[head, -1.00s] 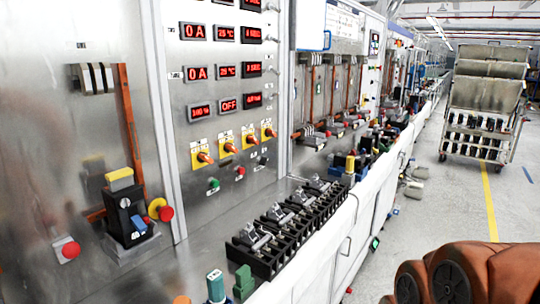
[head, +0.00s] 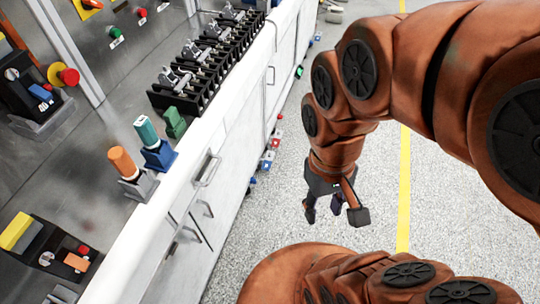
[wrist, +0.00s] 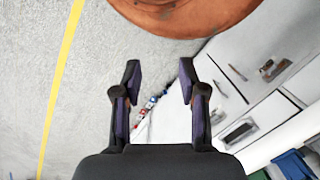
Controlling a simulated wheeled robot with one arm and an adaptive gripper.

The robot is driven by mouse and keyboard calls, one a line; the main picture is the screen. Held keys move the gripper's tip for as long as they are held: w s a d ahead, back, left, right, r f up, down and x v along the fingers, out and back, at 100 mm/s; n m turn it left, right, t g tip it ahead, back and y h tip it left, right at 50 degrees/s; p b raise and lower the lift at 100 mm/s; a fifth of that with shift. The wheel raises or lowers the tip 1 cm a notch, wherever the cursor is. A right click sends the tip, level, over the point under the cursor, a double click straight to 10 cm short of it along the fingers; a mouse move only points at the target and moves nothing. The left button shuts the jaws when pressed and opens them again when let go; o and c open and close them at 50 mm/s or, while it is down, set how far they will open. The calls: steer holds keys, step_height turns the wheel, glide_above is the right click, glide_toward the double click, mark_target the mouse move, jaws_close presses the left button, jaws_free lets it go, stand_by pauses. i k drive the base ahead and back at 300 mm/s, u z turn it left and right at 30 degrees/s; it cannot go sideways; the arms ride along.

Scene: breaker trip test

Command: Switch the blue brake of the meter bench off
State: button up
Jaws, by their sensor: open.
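A black breaker unit with a small blue switch (head: 41,93) stands on the metal bench at the left of the head view, with a red knob on a yellow ring (head: 65,76) beside it. It is partly cut off by the picture's left edge, and the position of the blue switch is too small to tell. My gripper (head: 323,209) hangs over the floor, to the right of the bench front and well away from the breaker. In the wrist view my gripper (wrist: 160,70) is open, with nothing between its fingers.
A second breaker unit with an orange switch (head: 76,262) is nearer on the bench. An orange-handled plug (head: 123,163), a teal-handled plug (head: 146,131) and a row of black terminal blocks (head: 200,60) line the bench edge.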

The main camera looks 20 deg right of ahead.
mark_target(268, 161)
steer(key=z, duration=1.35)
steer(key=i, duration=0.6)
steer(key=u, duration=2.6)
